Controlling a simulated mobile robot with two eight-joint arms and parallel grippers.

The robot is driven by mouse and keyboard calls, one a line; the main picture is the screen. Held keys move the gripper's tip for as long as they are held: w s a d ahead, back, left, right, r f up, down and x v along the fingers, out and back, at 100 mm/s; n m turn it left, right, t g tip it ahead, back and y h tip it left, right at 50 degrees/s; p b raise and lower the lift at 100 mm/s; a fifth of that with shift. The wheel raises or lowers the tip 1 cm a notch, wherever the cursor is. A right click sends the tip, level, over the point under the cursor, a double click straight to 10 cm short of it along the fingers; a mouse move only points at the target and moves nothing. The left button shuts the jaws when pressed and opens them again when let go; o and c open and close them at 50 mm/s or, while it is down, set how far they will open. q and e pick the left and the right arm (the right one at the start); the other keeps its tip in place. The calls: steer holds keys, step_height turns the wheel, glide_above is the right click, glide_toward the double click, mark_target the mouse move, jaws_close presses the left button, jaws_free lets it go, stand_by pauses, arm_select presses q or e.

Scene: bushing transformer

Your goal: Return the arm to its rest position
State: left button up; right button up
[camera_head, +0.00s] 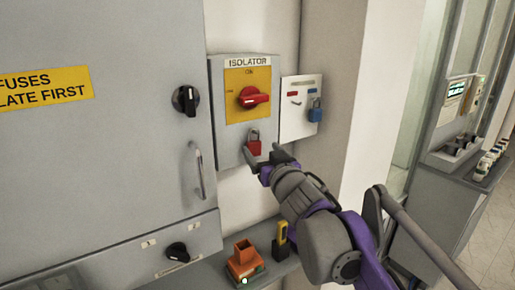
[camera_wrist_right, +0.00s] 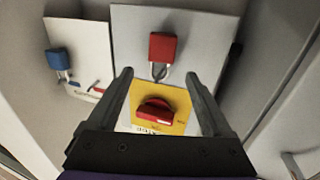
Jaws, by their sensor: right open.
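My right gripper (camera_head: 264,154) is open just below and right of the red padlock (camera_head: 254,146) in the head view. In the right wrist view, its two fingers (camera_wrist_right: 160,78) stand wide apart with nothing held between them. The red padlock (camera_wrist_right: 162,47) shows beyond the fingertips there and hangs on the grey isolator box (camera_head: 231,136). I cannot tell whether a finger touches it. The red isolator knob (camera_head: 252,97) sits on a yellow plate (camera_head: 235,79) above the padlock. My left gripper is not in view.
A grey cabinet (camera_head: 100,150) with a handle (camera_head: 198,170) stands at left. A white board (camera_head: 297,120) with a blue padlock (camera_head: 315,112) hangs right of the isolator. On the ledge below are an orange device (camera_head: 244,264) and a yellow-black tool (camera_head: 281,237).

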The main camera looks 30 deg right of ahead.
steer(key=s+a, duration=0.1)
steer(key=s, duration=0.5)
steer(key=s+a+f+m+g, duration=0.1)
steer(key=s+f+g, duration=0.2)
steer(key=f, duration=0.7)
steer(key=s+a+f+g, duration=0.2)
steer(key=s+f+g, duration=0.1)
steer(key=f, duration=0.8)
steer(key=s+a+f+n+g+y, duration=0.1)
steer(key=s+a+f+g, duration=0.2)
steer(key=s+f, duration=0.3)
steer(key=s+a+f+n+g+y, duration=0.2)
steer(key=s+a+f, duration=0.4)
steer(key=f, duration=0.6)
steer(key=shift+s+a+g, duration=0.3)
steer(key=shift+s+g, duration=0.3)
steer(key=shift+s, duration=0.2)
